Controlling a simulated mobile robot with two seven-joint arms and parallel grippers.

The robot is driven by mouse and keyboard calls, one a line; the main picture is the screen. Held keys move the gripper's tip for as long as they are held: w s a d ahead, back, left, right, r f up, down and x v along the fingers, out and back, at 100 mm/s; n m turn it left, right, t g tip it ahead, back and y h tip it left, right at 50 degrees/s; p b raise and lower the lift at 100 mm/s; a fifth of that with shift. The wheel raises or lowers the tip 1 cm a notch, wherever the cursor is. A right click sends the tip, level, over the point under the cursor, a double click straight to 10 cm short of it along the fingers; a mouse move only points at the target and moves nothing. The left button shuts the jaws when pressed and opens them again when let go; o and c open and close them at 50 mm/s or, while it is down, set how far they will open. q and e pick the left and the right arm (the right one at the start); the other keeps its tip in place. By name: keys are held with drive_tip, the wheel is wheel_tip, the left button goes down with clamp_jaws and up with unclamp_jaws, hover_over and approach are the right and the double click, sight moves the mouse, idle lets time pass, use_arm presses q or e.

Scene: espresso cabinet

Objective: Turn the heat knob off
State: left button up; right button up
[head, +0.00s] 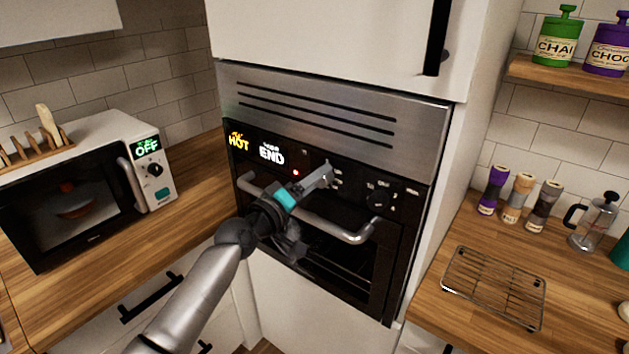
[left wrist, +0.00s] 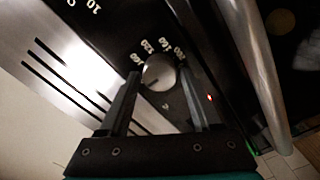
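The black oven control panel (head: 350,185) carries a lit "HOT" sign (head: 238,141), a lit "END" sign (head: 271,154) and a small red light (head: 296,172). My left gripper (head: 328,175) is at the panel, just right of the red light, and hides part of a knob there. In the left wrist view, this round grey knob (left wrist: 158,72) with numbers around it lies between the tips of my left gripper (left wrist: 160,76). The fingers are apart, one on each side; I cannot tell whether they touch it. Another knob (head: 377,199) is farther right on the panel. My right gripper is out of view.
The oven's curved door handle (head: 350,236) projects just below the panel, under my left gripper. A microwave (head: 80,190) stands on the left counter. A wire rack (head: 494,287), several shakers and a French press (head: 594,222) are on the right counter.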

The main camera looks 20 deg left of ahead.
use_arm(q)
drive_tip(key=shift+o, duration=1.2)
drive_tip(key=b+v, duration=0.1)
drive_tip(key=v, duration=1.4)
drive_tip(key=shift+s, duration=0.1)
